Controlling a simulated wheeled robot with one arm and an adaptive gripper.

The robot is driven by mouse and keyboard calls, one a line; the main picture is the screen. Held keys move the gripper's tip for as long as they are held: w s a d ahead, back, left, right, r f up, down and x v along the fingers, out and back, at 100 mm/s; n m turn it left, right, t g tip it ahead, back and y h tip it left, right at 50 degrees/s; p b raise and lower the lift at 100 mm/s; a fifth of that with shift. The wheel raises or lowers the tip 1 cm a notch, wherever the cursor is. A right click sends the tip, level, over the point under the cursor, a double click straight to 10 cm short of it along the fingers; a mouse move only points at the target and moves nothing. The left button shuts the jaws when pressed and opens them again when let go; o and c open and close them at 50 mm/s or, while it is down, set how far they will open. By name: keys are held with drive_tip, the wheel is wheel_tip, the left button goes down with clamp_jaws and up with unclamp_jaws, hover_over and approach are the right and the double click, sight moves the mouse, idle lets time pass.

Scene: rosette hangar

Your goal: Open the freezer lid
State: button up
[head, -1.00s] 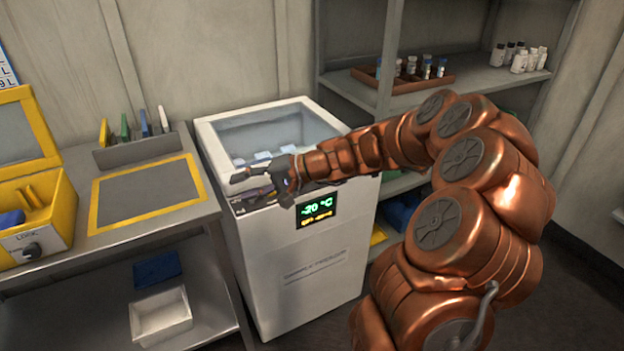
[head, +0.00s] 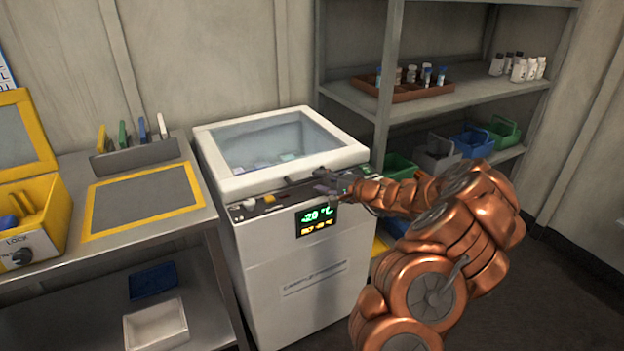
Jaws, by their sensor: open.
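The white sample freezer (head: 290,285) stands in the middle of the head view, with a green digital display on its front. Its lid (head: 240,186) has a white frame around a clear window, and pale items show dimly through it. The lid appears to lie down on the freezer body, over a dark front strip with small controls. My gripper (head: 318,180) is open at the lid's front edge, right of its middle. I cannot tell whether it touches the lid or a handle there. The fingers are small and partly blurred into the dark strip.
A workbench (head: 150,243) with a yellow-framed mat (head: 145,198) and a yellow box (head: 35,225) stands close on the left. A grey shelf (head: 440,100) with a vial tray, bottles and coloured bins stands at the right. Open floor (head: 560,290) shows at the lower right.

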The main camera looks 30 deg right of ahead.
sight(314, 179)
drive_tip(key=shift+x, duration=1.95)
clamp_jaws()
